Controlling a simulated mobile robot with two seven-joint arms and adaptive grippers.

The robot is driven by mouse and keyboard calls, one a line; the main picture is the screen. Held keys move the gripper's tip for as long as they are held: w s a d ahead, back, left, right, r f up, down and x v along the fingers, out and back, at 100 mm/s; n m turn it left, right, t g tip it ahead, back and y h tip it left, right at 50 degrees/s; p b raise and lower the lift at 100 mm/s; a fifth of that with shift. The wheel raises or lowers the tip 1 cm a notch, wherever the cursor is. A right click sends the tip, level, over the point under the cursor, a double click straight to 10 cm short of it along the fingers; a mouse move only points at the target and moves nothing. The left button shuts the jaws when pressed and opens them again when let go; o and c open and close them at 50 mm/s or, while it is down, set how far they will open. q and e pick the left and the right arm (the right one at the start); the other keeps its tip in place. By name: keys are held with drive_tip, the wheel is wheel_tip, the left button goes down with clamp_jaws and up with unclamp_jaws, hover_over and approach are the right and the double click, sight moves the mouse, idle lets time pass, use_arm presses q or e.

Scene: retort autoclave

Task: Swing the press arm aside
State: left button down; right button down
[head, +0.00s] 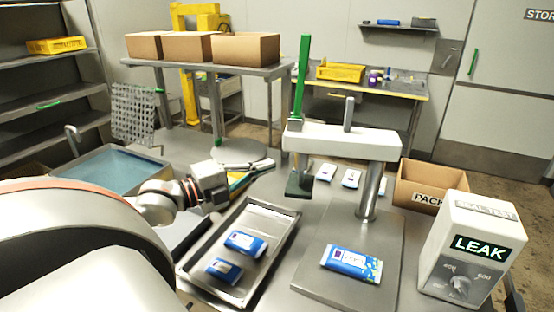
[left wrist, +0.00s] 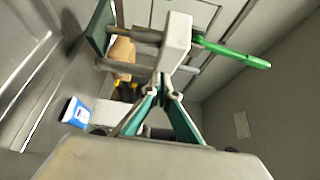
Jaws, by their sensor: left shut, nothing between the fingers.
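The press arm (head: 340,140) is a white beam on a steel post (head: 372,190), above a metal plate (head: 330,270). Its free left end carries an upright green handle (head: 301,80) and a dark green press pad (head: 299,186) below. A blue-and-white pouch (head: 351,263) lies on the plate, clear of the pad. My left gripper (head: 270,167) is shut and empty, just left of the pad and below the beam. In the left wrist view its fingertips (left wrist: 163,82) point at the beam's end (left wrist: 176,38); I cannot tell whether they touch. My right gripper is not in view.
A metal tray (head: 283,234) with two pouches (head: 244,243) lies in front of my left gripper. A white LEAK box (head: 469,250) and a cardboard carton (head: 430,188) stand right of the post. A water basin (head: 110,168) is at left.

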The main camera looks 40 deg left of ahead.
use_arm(q)
drive_tip(key=w+b, duration=0.1)
drive_tip(key=w, duration=0.2)
drive_tip(key=w+a+b, duration=0.1)
drive_tip(key=w, duration=0.2)
drive_tip(key=shift+a+b, duration=0.2)
drive_tip(key=shift+b, duration=0.1)
drive_tip(key=shift+w, duration=0.1)
